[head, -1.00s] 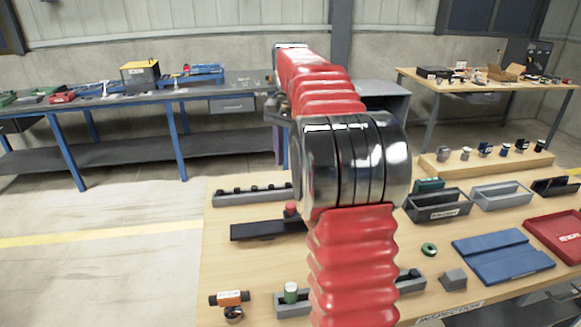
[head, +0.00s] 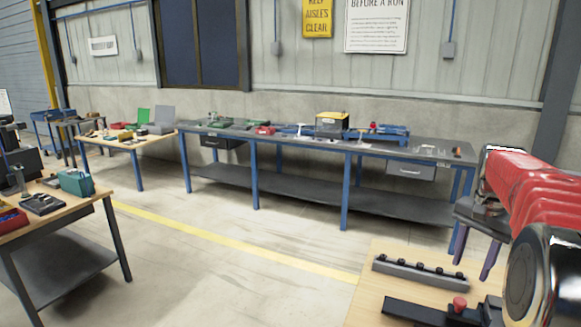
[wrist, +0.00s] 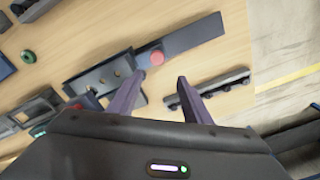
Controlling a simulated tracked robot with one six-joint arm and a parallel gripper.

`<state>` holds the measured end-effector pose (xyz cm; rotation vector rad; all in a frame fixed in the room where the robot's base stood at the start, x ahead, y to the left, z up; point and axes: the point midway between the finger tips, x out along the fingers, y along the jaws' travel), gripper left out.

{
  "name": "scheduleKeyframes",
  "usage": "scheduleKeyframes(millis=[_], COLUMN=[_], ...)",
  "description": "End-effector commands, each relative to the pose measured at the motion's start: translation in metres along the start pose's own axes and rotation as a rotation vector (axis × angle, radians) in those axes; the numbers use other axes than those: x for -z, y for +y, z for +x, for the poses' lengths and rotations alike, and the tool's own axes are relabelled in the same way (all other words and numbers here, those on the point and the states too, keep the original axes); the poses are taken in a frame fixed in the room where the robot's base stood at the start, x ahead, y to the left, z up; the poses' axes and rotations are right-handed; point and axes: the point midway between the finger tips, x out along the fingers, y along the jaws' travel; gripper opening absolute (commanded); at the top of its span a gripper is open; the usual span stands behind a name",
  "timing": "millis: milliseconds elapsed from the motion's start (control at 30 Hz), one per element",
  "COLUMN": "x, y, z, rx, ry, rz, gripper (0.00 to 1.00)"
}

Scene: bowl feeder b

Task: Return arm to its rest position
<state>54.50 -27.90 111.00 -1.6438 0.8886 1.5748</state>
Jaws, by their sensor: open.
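My red-sleeved arm reaches across the right edge of the head view, above the light wooden table (head: 375,285). My gripper (head: 474,258) hangs at its far end, with two purple fingers pointing down. In the wrist view the fingers of my gripper (wrist: 161,78) are spread apart with nothing between them. Below them on the table lie a dark fixture with a red knob (wrist: 157,58) and a grey rail with black pegs (wrist: 212,88).
The same pegged rail (head: 422,274) shows in the head view. A long blue-legged bench (head: 240,137) stands along the wall with a yellow-topped box (head: 331,122). A wooden table (head: 60,222) is at left. Open floor with a yellow line (head: 230,242) lies between.

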Motion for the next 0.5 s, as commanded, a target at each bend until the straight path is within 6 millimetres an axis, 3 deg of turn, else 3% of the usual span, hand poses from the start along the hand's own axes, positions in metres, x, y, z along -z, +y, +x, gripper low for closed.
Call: scheduleKeyframes(millis=[167,500], x=[-0.024,-0.102], y=[0.004,0.006], z=[0.012,0.016], rx=[0.009,0.042], ry=[0.016,0.084], rz=[-0.111,-0.371], gripper=[0.45,0.45])
